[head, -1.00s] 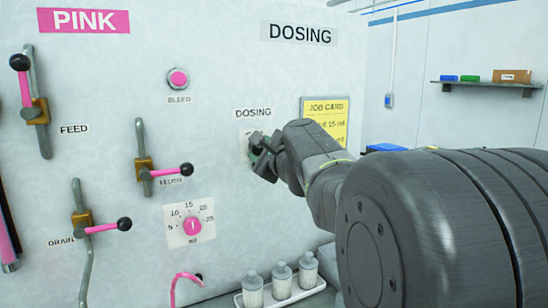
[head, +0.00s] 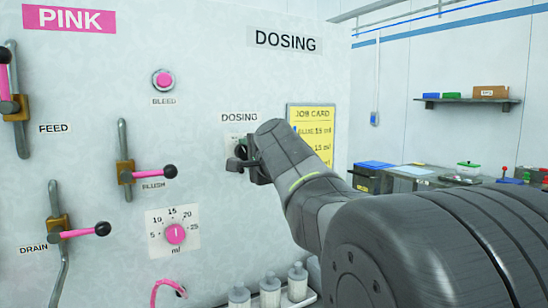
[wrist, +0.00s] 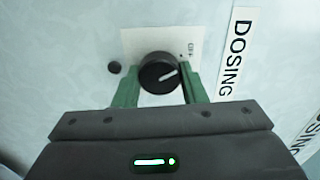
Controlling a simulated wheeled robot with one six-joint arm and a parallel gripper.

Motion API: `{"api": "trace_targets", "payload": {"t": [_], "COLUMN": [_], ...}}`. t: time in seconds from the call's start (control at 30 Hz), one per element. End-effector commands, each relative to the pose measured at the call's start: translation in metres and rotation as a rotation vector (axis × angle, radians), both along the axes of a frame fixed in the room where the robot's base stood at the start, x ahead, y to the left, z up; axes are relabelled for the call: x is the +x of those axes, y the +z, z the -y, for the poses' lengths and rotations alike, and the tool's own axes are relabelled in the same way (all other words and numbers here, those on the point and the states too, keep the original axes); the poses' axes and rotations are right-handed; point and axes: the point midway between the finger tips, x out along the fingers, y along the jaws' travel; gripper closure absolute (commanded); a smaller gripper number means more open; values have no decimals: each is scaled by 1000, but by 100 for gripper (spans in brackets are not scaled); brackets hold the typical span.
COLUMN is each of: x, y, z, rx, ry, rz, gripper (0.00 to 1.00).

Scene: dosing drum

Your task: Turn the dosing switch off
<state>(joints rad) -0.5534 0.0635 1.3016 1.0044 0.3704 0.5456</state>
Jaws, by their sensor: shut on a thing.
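The dosing switch is a round black knob (wrist: 160,73) with a white pointer line, on a white plate (wrist: 132,44). In the wrist view its pointer leans up and to the right, towards small print that I cannot read clearly. My gripper (wrist: 161,78) has its green fingers on either side of the knob and is shut on it. In the head view my gripper (head: 243,162) is at the panel under the small DOSING label (head: 239,118). There the switch is mostly hidden by my gripper.
The pink dial (head: 175,234), FLUSH lever (head: 155,172) and BLEED button (head: 163,81) are left of my arm. A yellow job card (head: 312,124) hangs just right of my gripper. White bottles (head: 270,291) stand below.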

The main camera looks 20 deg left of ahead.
Motion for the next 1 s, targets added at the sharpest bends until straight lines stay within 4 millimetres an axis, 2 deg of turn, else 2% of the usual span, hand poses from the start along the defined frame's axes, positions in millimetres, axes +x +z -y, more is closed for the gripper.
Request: {"api": "trace_targets", "payload": {"t": [0.47, 0.5, 0.6, 1.0], "x": [0, 0, 0, -5], "y": [-1, -1, -1, 0], "z": [0, 0, 0, 6], "rx": [-12, -12, -12, -10], "ry": [1, 1, 1, 0], "rz": [11, 11, 11, 11], "gripper": [85, 58, 41, 41]}}
